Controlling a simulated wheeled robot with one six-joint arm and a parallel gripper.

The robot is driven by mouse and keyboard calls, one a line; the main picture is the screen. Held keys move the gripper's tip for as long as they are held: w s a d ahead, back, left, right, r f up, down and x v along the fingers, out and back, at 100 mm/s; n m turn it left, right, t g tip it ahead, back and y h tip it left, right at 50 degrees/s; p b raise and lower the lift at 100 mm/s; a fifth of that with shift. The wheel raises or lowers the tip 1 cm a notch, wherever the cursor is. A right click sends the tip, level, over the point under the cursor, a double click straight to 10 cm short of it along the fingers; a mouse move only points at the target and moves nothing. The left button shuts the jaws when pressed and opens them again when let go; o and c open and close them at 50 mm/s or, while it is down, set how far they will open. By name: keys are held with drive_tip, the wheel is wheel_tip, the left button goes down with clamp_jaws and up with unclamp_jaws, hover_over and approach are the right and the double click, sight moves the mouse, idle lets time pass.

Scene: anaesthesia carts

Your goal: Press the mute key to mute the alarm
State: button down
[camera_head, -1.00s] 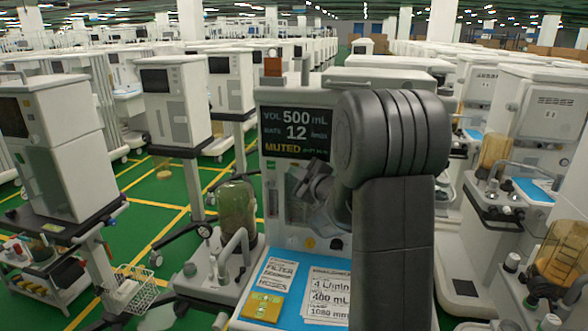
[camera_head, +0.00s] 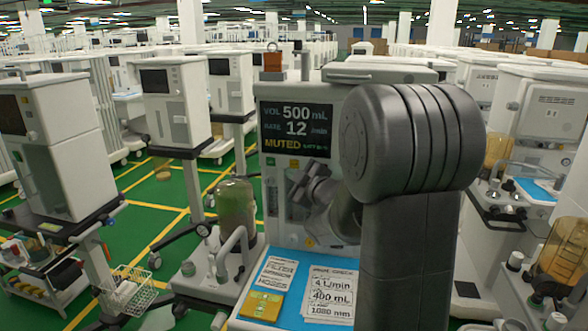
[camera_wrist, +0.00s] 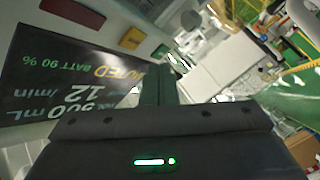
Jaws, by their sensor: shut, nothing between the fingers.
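The machine's screen (camera_head: 296,130) reads VOL 500 mL, RATE 12 /min and a yellow MUTED. It shows inverted in the wrist view (camera_wrist: 50,75). Below the screen are small coloured patches, including a yellow one (camera_head: 293,163). The wrist view shows a red key (camera_wrist: 85,12) and a yellow key (camera_wrist: 131,38) beside the screen. I cannot tell which is the mute key. My gripper (camera_head: 308,183) is shut and empty, in front of the panel below the screen. In the wrist view its fingers (camera_wrist: 160,85) are together, and they seem apart from the keys.
A blue work surface (camera_head: 288,306) with printed cards and a yellow pad lies below the panel. A green-filled canister (camera_head: 236,210) stands left of the panel. Other carts stand close on both sides. Green floor (camera_head: 150,225) shows at the left.

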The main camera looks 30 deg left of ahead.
drive_tip(key=shift+s+d+b, duration=0.2)
drive_tip(key=shift+s+b, duration=0.05)
drive_tip(key=shift+s, duration=0.4)
drive_tip(key=shift+s+d+b, duration=0.2)
drive_tip(key=shift+s, duration=0.4)
drive_tip(key=p, duration=0.1)
drive_tip(key=w+p, duration=0.1)
drive_tip(key=p, duration=0.1)
drive_tip(key=shift+w+a+r, duration=0.25)
drive_tip(key=shift+w+a, duration=0.1)
drive_tip(key=shift+w, duration=0.05)
drive_tip(key=shift+p, duration=0.7)
drive_tip(key=shift+s+d+f+b, duration=0.1)
drive_tip(key=shift+s+d+b, duration=0.3)
drive_tip(key=shift+s, duration=0.5)
drive_tip(key=shift+s+d+f+b, duration=0.1)
drive_tip(key=shift+s+d+b, duration=0.1)
drive_tip(key=shift+s+b, duration=0.6)
drive_tip(key=shift+s+d+f+b, duration=0.1)
drive_tip(key=shift+s+d+b, duration=0.25)
drive_tip(key=shift+s, duration=0.65)
